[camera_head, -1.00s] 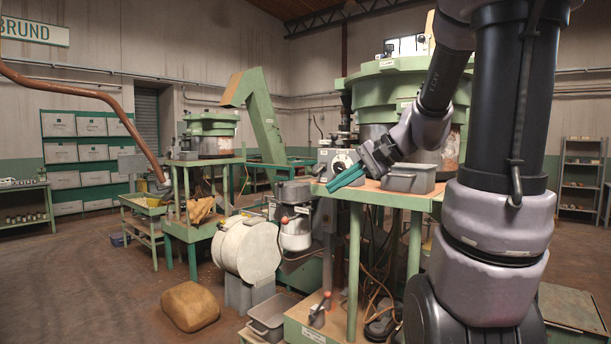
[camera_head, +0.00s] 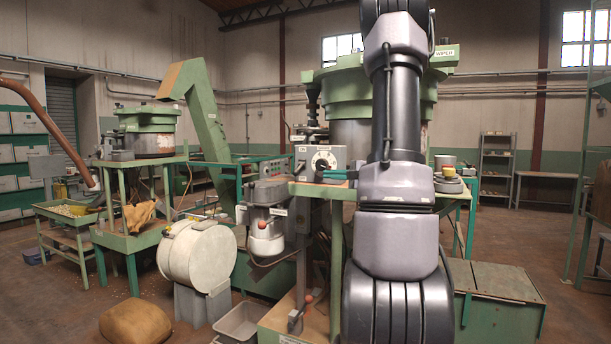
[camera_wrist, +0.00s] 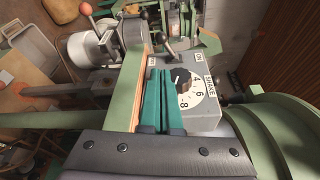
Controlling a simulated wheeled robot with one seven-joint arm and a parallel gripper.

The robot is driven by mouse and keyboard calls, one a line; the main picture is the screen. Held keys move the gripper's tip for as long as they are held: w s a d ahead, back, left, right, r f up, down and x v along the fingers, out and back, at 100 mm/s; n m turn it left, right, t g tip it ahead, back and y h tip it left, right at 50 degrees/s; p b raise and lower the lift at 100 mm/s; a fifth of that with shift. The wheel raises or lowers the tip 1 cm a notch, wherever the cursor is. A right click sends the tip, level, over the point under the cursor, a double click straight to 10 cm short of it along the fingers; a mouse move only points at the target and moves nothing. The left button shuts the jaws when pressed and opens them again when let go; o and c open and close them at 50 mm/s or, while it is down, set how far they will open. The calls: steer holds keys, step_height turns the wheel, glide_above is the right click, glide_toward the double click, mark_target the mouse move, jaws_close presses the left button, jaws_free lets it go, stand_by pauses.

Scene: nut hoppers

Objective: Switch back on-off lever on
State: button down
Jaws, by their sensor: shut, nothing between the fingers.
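A grey control box (camera_head: 318,160) with a round numbered dial stands on the green machine's table. In the wrist view the box (camera_wrist: 205,66) shows its dial (camera_wrist: 187,88), a "SHAKE" label and a small dark lever (camera_wrist: 169,48) near its far edge, between two small white labels I cannot read. My gripper's teal fingers (camera_wrist: 160,74) are shut and empty, over the box beside the dial, with the tips short of the lever. Contact cannot be told.
The green hopper bowl (camera_head: 345,85) rises behind the box. Orange-knobbed levers (camera_head: 308,299) stand lower down, near a white drum (camera_head: 197,257) and a grey bin (camera_head: 238,322). A second hopper machine (camera_head: 147,132) is at left. Open floor lies at far right.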

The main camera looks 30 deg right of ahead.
mark_target(299, 169)
steer(key=shift+w, duration=0.15)
steer(key=x, duration=0.9)
steer(key=shift+w+a, duration=0.2)
steer(key=shift+w, duration=0.1)
